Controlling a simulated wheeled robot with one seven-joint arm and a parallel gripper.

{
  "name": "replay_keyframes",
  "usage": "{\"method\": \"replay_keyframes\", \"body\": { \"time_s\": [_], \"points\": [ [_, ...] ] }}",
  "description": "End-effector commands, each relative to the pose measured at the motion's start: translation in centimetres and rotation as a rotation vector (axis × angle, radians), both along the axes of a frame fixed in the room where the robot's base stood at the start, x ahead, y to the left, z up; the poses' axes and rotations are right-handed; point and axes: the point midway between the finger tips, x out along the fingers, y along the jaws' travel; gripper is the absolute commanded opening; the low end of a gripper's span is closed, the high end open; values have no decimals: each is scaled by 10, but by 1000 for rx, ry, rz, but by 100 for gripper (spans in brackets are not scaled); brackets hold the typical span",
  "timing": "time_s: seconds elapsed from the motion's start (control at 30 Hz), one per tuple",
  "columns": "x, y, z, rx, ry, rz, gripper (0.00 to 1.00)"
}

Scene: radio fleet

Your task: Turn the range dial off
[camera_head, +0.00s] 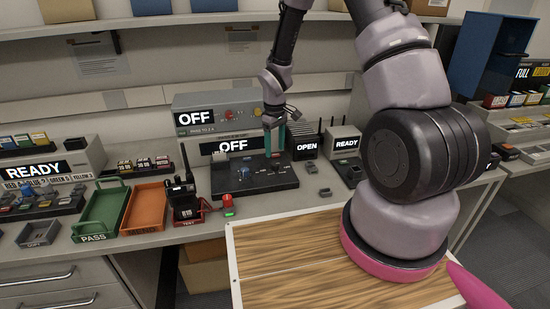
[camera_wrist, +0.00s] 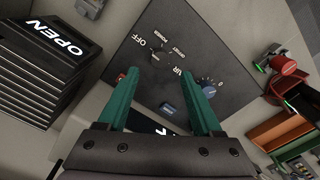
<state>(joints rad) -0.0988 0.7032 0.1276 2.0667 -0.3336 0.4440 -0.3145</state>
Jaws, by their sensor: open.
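A black control panel (camera_head: 225,183) lies on the bench below a box with an OFF display (camera_head: 233,145). In the wrist view the panel (camera_wrist: 225,55) carries a dark dial (camera_wrist: 163,53) with OFF printed beside it. No label reading "range" is legible, so I cannot confirm this is the range dial. A blue knob (camera_wrist: 208,91) is near the right finger, and a small blue part (camera_wrist: 167,108) shows between the fingers. My gripper (camera_head: 275,140) has green fingers pointing down at the panel. In the wrist view my gripper (camera_wrist: 157,72) is open, with the dark dial beyond its tips.
A handheld radio (camera_head: 183,193) stands left of the panel, near a green tray (camera_head: 100,207) and an orange tray (camera_head: 144,208). OPEN (camera_head: 307,146) and READY (camera_head: 346,143) units stand right. A wooden-topped surface (camera_head: 290,255) lies in front.

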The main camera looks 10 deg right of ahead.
Motion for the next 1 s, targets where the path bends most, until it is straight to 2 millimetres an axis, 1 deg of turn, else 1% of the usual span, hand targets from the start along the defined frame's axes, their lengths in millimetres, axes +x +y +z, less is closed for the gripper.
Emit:
{"method": "replay_keyframes", "body": {
  "time_s": [0.03, 0.1, 0.23, 0.37, 0.67, 0.77, 0.87, 0.97, 1.0],
  "points": [
    [1, -1, 11, 0, -4, -1, 67],
    [1, -1, 23, -1, -3, -2, 67],
    [1, 0, 38, 0, -2, 1, 67],
    [0, 0, 45, 0, 0, 0, 67],
    [0, 0, 46, 0, 0, 0, 67],
    [1, -2, 56, 0, -12, -16, 67],
    [-1, -8, 85, 1, -44, -65, 67],
    [-6, -18, 129, 8, -93, -146, 67],
    [-10, -22, 149, 14, -115, -184, 67]
  ]
}}
